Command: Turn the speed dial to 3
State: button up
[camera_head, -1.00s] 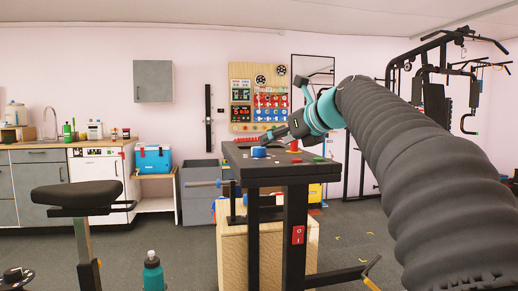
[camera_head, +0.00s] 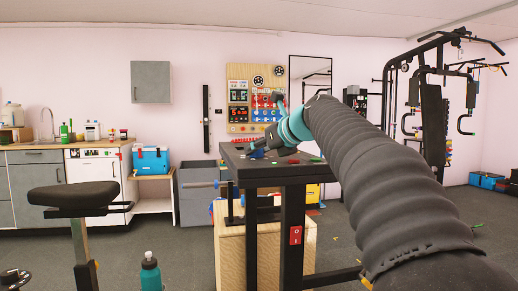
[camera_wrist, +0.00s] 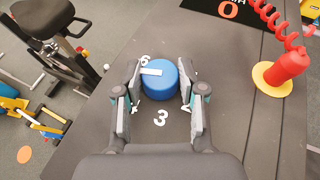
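The blue speed dial (camera_wrist: 163,84) stands on the dark table top (camera_wrist: 222,78) in the wrist view. A white pointer mark (camera_wrist: 151,71) on its top runs from near the middle toward the left. A white 3 (camera_wrist: 161,118) is printed on the near side of the dial, and a 6 (camera_wrist: 145,59) at the far left. Other numerals are partly hidden by the fingers. My gripper (camera_wrist: 161,79) is open, with one finger on each side of the dial; I cannot tell whether they touch it. In the head view my gripper (camera_head: 262,147) is low at the dial (camera_head: 256,154).
A red handle (camera_wrist: 290,64) with a coiled cord stands on a yellow base (camera_wrist: 272,79) to the right of the dial. A teal bottle (camera_head: 150,272) is at the front. The table around the dial is mostly clear.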

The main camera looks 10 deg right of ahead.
jog(key=c, duration=0.4)
jog(key=shift+w+d+r+n+g+y+p, duration=0.15)
jog(key=shift+n+g+y+p, duration=0.15)
jog(key=shift+n+y+p, duration=0.35)
jog(key=shift+d+n+g+y, duration=0.1)
jog(key=shift+n+g+y, duration=0.7)
jog(key=shift+n+y, duration=0.3)
jog(key=n+g+y, duration=0.1)
jog(key=n+g, duration=0.1)
jog(key=n+g+y, duration=0.2)
jog(key=shift+w+f, duration=0.15)
jog(key=shift+f, duration=0.05)
jog(key=shift+n+g+y, duration=0.35)
jog(key=shift+n+g, duration=0.45)
jog(key=shift+n, duration=0.05)
